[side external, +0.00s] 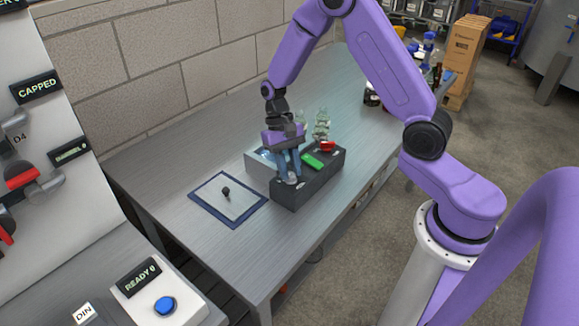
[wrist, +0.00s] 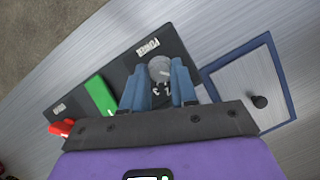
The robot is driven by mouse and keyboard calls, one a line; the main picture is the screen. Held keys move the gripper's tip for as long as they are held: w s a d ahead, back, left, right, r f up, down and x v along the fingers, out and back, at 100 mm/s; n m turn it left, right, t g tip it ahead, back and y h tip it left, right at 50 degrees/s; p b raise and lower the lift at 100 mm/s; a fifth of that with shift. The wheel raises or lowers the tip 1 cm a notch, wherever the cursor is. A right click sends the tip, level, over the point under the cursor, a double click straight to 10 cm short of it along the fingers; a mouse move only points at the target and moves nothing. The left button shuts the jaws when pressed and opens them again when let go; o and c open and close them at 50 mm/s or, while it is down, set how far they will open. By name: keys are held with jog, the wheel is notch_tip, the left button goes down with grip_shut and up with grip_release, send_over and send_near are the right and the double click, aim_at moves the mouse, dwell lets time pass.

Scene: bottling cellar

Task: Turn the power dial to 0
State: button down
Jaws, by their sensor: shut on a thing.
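The power dial (wrist: 159,68) is a grey round knob on a dark control box (wrist: 143,52), beside a white POWER label. My gripper (wrist: 158,76) is over the dial with its blue fingers on either side, shut on it. Part of the number markings shows between the fingers; I cannot tell which value the dial points to. In the side view my gripper (side external: 289,172) reaches down onto the near left end of the dark box (side external: 312,187), and the fingers partly hide the dial.
The same box carries a green part (side external: 313,161) and a red part (side external: 327,146). A blue-edged mat (side external: 236,220) with a small black knob (side external: 226,191) lies to the left. Clear bottles (side external: 322,122) stand behind the box. The table's near left is bare.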

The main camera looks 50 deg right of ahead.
dwell(0.3)
jog(key=c, duration=0.9)
grip_release()
jog(key=v, duration=1.7)
jog(key=shift+r, duration=0.25)
jog(key=shift+a, duration=0.1)
jog(key=n+h, duration=0.1)
jog(key=n, duration=0.3)
send_over(281, 183)
jog(key=s+a+n+t+h, duration=0.1)
jog(key=s+a+n+t, duration=0.2)
jog(key=s, duration=0.5)
jog(key=s+d+f+n+t, duration=0.1)
jog(key=s+n, duration=0.9)
jog(key=s, duration=0.6)
jog(key=shift+s+d+f+y, duration=0.3)
jog(key=shift+s+f, duration=0.05)
